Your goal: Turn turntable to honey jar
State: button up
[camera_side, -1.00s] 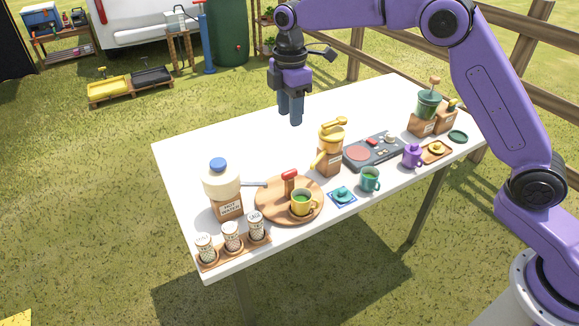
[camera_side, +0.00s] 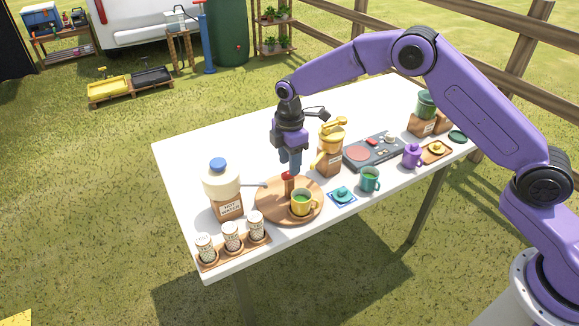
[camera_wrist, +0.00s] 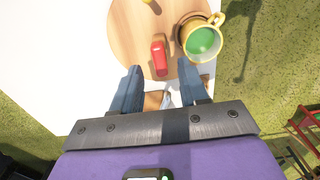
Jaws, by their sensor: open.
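The turntable (camera_side: 268,207) is a round wooden disc near the table's front left. A wooden post with a red top, its handle (camera_side: 287,177), stands upright on it. A yellow cup with green liquid (camera_side: 302,203) sits on the disc beside the handle. A yellow pump jar on a wooden base (camera_side: 329,160) stands right behind the turntable; I cannot read its label, so whether it is the honey jar is unclear. My gripper (camera_side: 291,170) is open, pointing down just above the handle. In the wrist view, the red handle top (camera_wrist: 159,56) lies between the finger lines of my gripper (camera_wrist: 162,75).
A jar labelled hot water (camera_side: 225,190) stands left of the turntable. Several shakers on a wooden tray (camera_side: 232,250) are at the front left. A teal cup (camera_side: 369,180) and a dark panel (camera_side: 374,151) are to the right. The table's back left is clear.

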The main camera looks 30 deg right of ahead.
aim_at(290, 185)
jog(key=shift+f, duration=1.3)
jog(key=shift+c, duration=0.3)
grip_shut()
